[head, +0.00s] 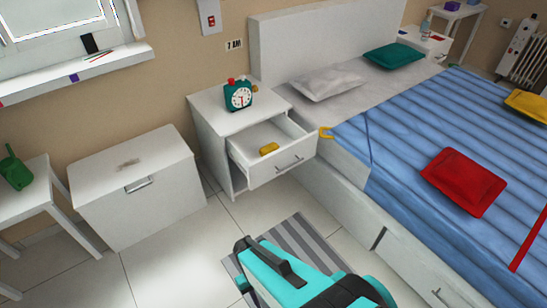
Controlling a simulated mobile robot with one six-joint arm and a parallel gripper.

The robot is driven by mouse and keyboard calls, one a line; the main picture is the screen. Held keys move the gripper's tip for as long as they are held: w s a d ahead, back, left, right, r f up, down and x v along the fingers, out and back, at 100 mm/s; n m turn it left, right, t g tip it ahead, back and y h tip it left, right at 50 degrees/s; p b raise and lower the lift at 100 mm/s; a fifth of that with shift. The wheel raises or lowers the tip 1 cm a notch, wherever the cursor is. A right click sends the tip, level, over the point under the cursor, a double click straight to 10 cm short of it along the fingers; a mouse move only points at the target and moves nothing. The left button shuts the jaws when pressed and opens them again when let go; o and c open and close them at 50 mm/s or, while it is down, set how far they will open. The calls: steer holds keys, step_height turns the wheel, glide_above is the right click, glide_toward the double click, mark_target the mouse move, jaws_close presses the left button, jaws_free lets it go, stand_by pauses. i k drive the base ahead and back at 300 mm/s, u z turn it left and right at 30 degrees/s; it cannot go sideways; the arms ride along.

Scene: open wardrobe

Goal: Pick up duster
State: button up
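No object is clearly recognisable as a duster. A small yellow object (269,149) lies in the open drawer (281,165) of the white nightstand, too small to identify surely. A small grey-brown item (128,164) lies on top of the white chest, also unclear. My gripper (245,255), at the end of my teal and black arm, is at the bottom centre, over the striped rug and apart from both items in the picture. Its fingers are not clear enough to tell open from shut.
A green alarm clock (239,96) stands on the nightstand (215,117). The white chest (150,200) is left of it, and a white table (22,204) with a green object at far left. The bed (440,130) fills the right. The striped rug (300,240) covers floor between.

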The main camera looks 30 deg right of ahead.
mark_target(267, 149)
steer(key=k, duration=1.05)
steer(key=u, duration=0.65)
steer(key=i, duration=1.75)
steer(key=z, duration=0.75)
steer(key=i, duration=0.6)
steer(key=z, duration=0.2)
